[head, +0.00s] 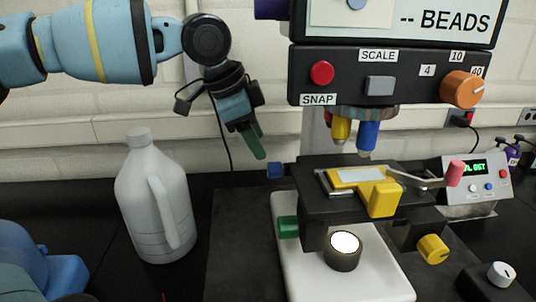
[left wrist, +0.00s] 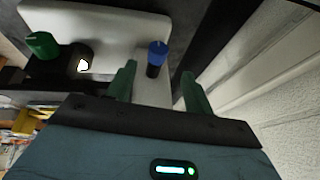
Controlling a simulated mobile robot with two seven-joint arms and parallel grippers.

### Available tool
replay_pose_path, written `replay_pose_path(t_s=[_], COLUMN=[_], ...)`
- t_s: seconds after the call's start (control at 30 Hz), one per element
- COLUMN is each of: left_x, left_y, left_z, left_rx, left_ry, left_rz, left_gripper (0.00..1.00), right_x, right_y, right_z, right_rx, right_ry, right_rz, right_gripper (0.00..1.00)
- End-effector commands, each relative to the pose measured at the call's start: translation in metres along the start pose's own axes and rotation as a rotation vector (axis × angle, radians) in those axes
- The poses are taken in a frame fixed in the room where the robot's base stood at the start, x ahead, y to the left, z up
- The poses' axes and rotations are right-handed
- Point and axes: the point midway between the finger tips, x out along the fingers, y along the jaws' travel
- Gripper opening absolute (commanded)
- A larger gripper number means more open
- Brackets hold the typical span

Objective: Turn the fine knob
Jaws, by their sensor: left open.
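A microscope (head: 340,285) with a white base stands in the middle. No label in view says which knob is fine. A small blue knob (head: 275,170) sticks out at the back left of it, and a green knob (head: 288,227) sits nearer on the same side. My left gripper (head: 254,142) is open and empty, pointing down, above and left of the blue knob. In the left wrist view the blue knob (left wrist: 158,50) appears beyond and between the green fingertips (left wrist: 160,88), apart from them; the green knob (left wrist: 42,44) is farther left. My right gripper is out of view.
A grey jug (head: 155,205) stands left of the microscope. A yellow knob (head: 433,249), a white knob (head: 502,274) and a box with a green display (head: 474,180) are at the right. The microscope head (head: 400,70) overhangs with an orange dial (head: 463,88). A wall is close behind.

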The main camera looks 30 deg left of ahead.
Motion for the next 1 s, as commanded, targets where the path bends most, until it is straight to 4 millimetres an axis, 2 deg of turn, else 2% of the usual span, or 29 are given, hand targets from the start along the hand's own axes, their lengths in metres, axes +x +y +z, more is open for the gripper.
replay_pose_path(t_s=[0.27,0.37,0.7,1.0], left_x=[0.003,0.012,0.061,0.078], left_y=[0.001,0.001,0.001,0.001], left_z=[-0.001,0.0,0.0,0.0], left_rx=[0.002,0.001,0.001,0.001], left_ry=[-0.001,-0.004,-0.003,-0.001], left_rz=[0.002,0.004,0.003,0.001], left_gripper=[0.52,0.52,0.52,0.52], right_x=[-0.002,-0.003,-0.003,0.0], right_y=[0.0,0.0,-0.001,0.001], right_z=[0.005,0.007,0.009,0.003], right_rx=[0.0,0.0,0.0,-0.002], right_ry=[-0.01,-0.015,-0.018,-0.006], right_rz=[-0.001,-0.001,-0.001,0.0], right_gripper=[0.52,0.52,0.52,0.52])
